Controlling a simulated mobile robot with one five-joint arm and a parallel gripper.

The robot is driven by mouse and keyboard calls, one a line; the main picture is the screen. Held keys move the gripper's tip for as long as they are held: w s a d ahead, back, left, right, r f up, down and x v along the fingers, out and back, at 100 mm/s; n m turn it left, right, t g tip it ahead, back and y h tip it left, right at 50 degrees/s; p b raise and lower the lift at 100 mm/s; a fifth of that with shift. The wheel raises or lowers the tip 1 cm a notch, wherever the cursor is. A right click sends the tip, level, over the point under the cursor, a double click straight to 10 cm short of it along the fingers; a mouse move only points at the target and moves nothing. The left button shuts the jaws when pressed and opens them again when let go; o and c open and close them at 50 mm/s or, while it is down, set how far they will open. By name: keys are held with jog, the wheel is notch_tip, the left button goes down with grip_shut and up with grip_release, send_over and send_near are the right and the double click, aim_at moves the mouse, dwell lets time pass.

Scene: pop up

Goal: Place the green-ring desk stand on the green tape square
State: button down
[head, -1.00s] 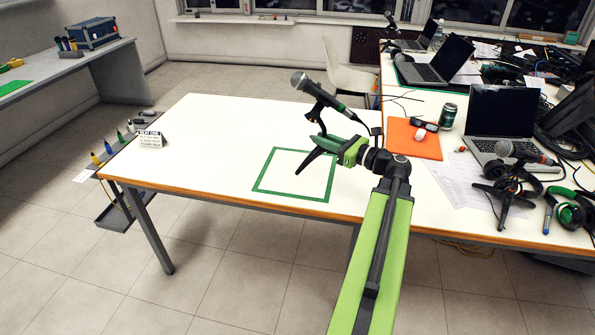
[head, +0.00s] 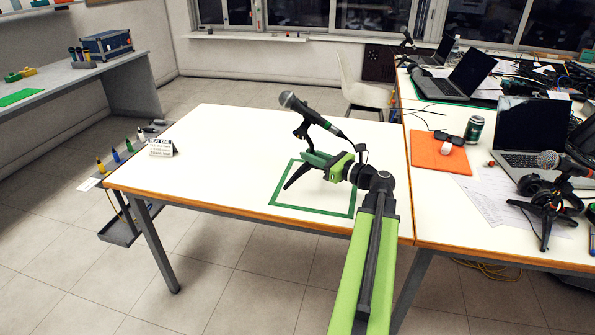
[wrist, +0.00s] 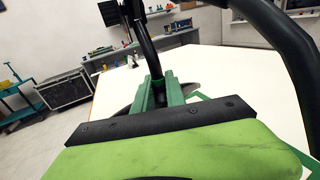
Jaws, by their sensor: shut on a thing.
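My gripper (head: 318,160) is shut on a black desk stand (head: 301,131) that carries a microphone (head: 305,110); a green band shows on the microphone's body. In the wrist view the green jaws (wrist: 161,92) close around the stand's dark post (wrist: 148,50). The microphone tilts up to the left. One black leg of the stand slants down left, seen in front of the green tape square (head: 312,209) on the white table. I cannot tell whether the leg touches the table. The gripper and arm hide the other legs and part of the square's right side.
Another microphone stand (head: 550,205) stands at the right, near a laptop (head: 535,130). An orange folder (head: 437,158) and a green can (head: 474,129) are right of my arm. A small sign (head: 160,147) stands at the table's left. The white table (head: 225,150) is clear between.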

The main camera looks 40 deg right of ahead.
aim_at(316, 168)
jog(key=shift+s, duration=0.1)
notch_tip(316, 168, down, 4)
jog(key=b, duration=0.4)
jog(key=shift+w+a+r, duration=0.15)
jog(key=shift+w, duration=0.05)
jog(key=shift+f, duration=0.2)
jog(key=c, duration=1.4)
grip_release()
jog(key=shift+o, duration=0.2)
jog(key=shift+r, duration=0.15)
jog(key=shift+s, duration=0.3)
jog(key=s, duration=0.3)
jog(key=s+d, duration=0.1)
jog(key=s, duration=0.3)
jog(key=s+d, duration=0.1)
jog(key=s, duration=0.3)
jog(key=shift+s, duration=0.15)
